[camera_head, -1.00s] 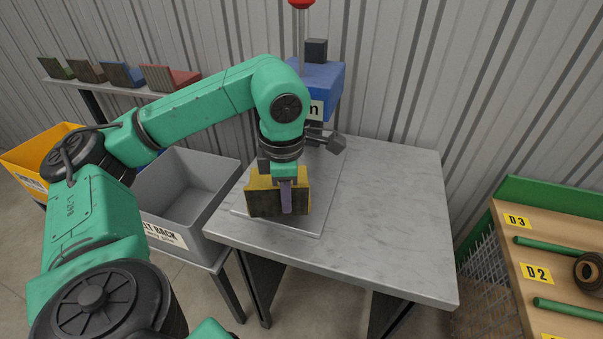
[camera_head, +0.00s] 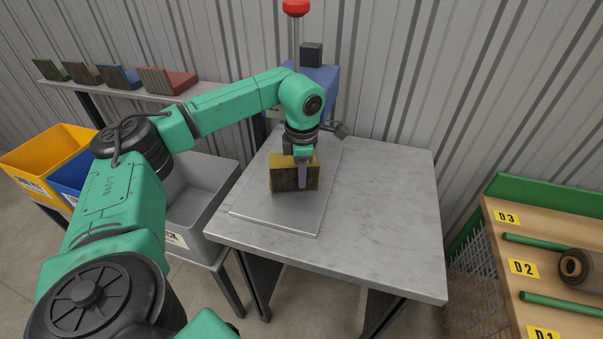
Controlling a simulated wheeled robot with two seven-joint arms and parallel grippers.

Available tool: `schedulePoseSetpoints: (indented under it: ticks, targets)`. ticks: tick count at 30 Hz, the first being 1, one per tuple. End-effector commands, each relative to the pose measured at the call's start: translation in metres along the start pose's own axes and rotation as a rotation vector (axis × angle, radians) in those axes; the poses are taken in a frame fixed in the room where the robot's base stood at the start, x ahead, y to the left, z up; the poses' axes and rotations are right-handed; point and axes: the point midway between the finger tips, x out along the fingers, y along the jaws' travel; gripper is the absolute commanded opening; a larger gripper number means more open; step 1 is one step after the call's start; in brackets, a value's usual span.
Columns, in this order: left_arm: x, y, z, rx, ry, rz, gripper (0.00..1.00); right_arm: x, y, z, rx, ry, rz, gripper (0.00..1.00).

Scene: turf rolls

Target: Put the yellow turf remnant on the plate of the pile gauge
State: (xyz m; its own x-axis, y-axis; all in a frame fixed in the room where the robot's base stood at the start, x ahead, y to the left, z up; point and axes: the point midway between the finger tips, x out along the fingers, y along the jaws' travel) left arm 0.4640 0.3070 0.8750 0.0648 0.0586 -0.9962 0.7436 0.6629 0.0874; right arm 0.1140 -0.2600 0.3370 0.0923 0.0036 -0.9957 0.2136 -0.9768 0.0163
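The yellow turf remnant (camera_head: 284,178), a block with a yellow top edge and a dark front face, is held upright in my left gripper (camera_head: 302,174). One purple-grey finger lies against its front face; the other finger is hidden behind it. The remnant is over the far half of the thin grey metal plate (camera_head: 283,215) of the pile gauge. I cannot tell whether its lower edge touches the plate. The blue gauge head (camera_head: 322,84), with a red knob (camera_head: 296,7) on its post, stands behind, partly hidden by my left arm. My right gripper is not in view.
The marble-topped table (camera_head: 393,220) is bare to the right of the plate. A grey bin (camera_head: 203,193), a yellow bin (camera_head: 48,150) and a blue bin stand left. Several turf samples sit on a back shelf (camera_head: 133,92). A wooden rack (camera_head: 560,235) with a roll is at right.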

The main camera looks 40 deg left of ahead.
Motion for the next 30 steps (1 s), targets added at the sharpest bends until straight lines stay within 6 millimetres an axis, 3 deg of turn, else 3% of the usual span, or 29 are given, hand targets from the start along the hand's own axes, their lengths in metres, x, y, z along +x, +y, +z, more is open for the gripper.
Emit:
schedulePoseSetpoints:
  ticks: [10,14,24,30]
  targets:
    - [-0.001,0.0,0.0,-0.001,0.0,0.0,0.44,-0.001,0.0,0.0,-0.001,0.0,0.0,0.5]
    - [-0.011,0.001,0.001,-0.001,-0.002,0.001,0.44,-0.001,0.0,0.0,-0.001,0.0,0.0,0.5]
    - [-0.099,0.001,0.001,0.001,-0.004,0.002,0.44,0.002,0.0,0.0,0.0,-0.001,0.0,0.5]
    - [-0.123,0.001,0.0,0.0,-0.001,0.001,0.44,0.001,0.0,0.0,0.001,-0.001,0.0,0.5]
